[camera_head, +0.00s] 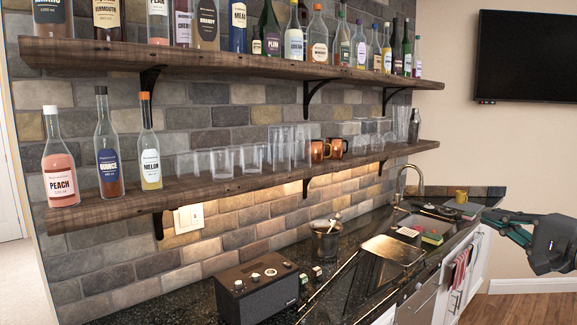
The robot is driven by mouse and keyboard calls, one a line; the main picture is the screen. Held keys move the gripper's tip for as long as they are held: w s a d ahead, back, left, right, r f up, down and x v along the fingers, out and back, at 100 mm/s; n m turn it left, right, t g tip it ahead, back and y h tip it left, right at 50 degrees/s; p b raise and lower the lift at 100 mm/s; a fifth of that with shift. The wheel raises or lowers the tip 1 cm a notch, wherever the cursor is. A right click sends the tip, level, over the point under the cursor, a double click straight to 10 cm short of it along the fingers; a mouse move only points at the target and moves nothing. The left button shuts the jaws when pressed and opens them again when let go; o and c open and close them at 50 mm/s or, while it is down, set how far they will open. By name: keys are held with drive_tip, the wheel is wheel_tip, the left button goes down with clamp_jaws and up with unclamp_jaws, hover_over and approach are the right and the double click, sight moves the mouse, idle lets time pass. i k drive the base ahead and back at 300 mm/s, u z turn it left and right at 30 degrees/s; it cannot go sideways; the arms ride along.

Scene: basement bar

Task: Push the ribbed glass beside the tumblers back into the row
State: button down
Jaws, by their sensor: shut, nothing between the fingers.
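On the lower shelf (235,186), several clear glasses stand upright between the bottles and the copper mugs. Short tumblers (252,157) are at the left of this group, and tall glasses (281,148) stand to their right. One short glass (222,163) appears nearer the shelf's front edge than its neighbours. Ribbing is too fine to make out, so I cannot tell for certain which glass is the ribbed one. My gripper (489,219) is at the far right, shut and empty, pointing left, well apart from the shelf and glasses.
Labelled bottles (107,150) stand at the lower shelf's left end; copper mugs (335,148) and stemmed glasses stand to the right. The upper shelf (230,62) is full of bottles. Below are a radio (258,286), a metal pot (325,240), a tap (408,180) and a sink.

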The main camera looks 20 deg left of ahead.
sight(281, 149)
drive_tip(key=u, duration=0.7)
drive_tip(key=i, duration=1)
